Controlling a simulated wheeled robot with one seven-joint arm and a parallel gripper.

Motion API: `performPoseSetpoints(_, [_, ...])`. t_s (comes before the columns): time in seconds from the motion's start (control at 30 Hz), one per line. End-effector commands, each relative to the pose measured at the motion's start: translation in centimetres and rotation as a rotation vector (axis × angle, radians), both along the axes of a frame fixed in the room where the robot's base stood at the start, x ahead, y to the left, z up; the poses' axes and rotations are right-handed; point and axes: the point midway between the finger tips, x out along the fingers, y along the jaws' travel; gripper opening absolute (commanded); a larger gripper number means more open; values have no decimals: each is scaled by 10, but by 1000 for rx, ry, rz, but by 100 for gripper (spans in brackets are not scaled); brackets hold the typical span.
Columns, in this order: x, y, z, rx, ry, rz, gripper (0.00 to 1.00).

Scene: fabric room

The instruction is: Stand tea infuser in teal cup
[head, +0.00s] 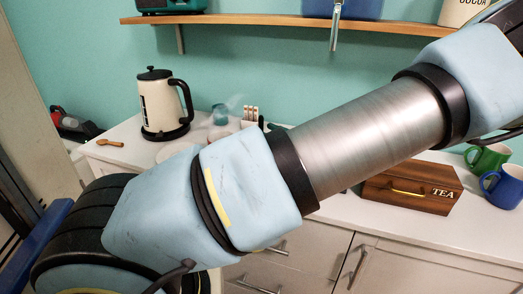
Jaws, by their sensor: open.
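A small teal cup (220,115) stands toward the back of the white counter, right of the kettle. My arm hides part of the area in front of it. A faint pale, blurred shape (235,101) shows just above and right of the cup; I cannot tell what it is. I cannot make out the tea infuser. My gripper is not in view; only my blue and metal arm links show, crossing from upper right to lower left.
A cream kettle (160,106) stands on the counter (375,232), with a wooden spoon (110,143) to its left. A wooden tea box (412,190), a green mug (488,158) and a blue mug (504,187) are at right. A shelf (270,20) runs above.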

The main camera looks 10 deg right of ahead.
Motion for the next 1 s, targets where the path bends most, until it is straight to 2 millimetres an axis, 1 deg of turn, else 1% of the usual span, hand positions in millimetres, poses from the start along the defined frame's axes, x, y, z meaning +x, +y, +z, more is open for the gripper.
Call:
performPoseSetpoints(0.17, [9,11,5,5,0,1,54])
performPoseSetpoints(0.3, [21,27,10,7,-1,1,54])
performPoseSetpoints(0.4, [31,36,8,4,0,1,54])
performPoseSetpoints(0.53, [37,41,6,1,1,0,54])
performPoseSetpoints(0.77, [38,41,5,0,1,0,54])
performPoseSetpoints(1.0, [38,41,5,0,1,0,26])
